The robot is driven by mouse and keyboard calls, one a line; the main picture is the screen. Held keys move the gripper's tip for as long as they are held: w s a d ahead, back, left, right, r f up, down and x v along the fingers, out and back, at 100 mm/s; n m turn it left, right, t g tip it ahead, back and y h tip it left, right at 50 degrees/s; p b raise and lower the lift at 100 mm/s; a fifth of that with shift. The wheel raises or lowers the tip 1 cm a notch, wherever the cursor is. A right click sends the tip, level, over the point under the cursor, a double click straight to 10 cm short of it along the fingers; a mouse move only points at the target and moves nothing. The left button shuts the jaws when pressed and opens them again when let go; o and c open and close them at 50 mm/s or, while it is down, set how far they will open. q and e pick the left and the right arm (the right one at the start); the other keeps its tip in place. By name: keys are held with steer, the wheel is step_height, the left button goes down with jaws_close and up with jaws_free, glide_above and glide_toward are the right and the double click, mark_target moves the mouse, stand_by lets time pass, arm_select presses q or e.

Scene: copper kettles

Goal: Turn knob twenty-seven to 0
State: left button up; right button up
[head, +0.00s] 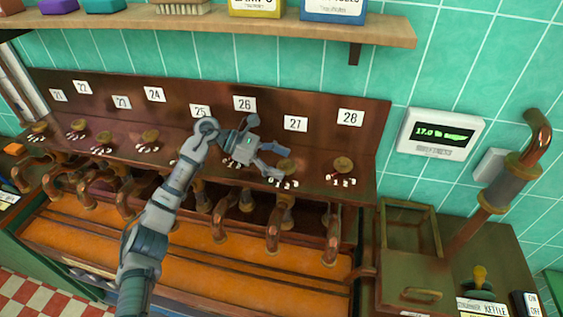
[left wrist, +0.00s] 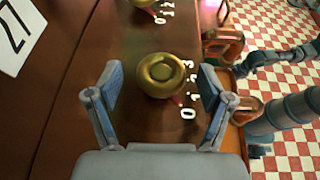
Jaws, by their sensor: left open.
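Knob twenty-seven (head: 286,166) is a round brass knob on the dark brown panel, below the white card marked 27 (head: 295,124). In the left wrist view the knob (left wrist: 160,74) shows white digits 0 to 3 beside it, and its red mark points toward the 0 end. My left gripper (head: 277,162) is open at the knob. In the wrist view its two fingers stand apart, near the knob's lower left and lower right, with no clear contact. A grey-blue arm of mine shows at the right of that view; its gripper is unclear.
Neighbouring knob 28 (head: 343,165) sits to the right, with more numbered knobs to the left. Copper pipes (head: 273,230) stick out below the panel. A wooden shelf (head: 200,25) hangs above. A display box (head: 441,134) is on the tiled wall.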

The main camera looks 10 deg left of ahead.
arm_select(q)
steer(key=v, duration=1.1)
steer(key=shift+w+a+r, duration=0.1)
steer(key=shift+a, duration=0.25)
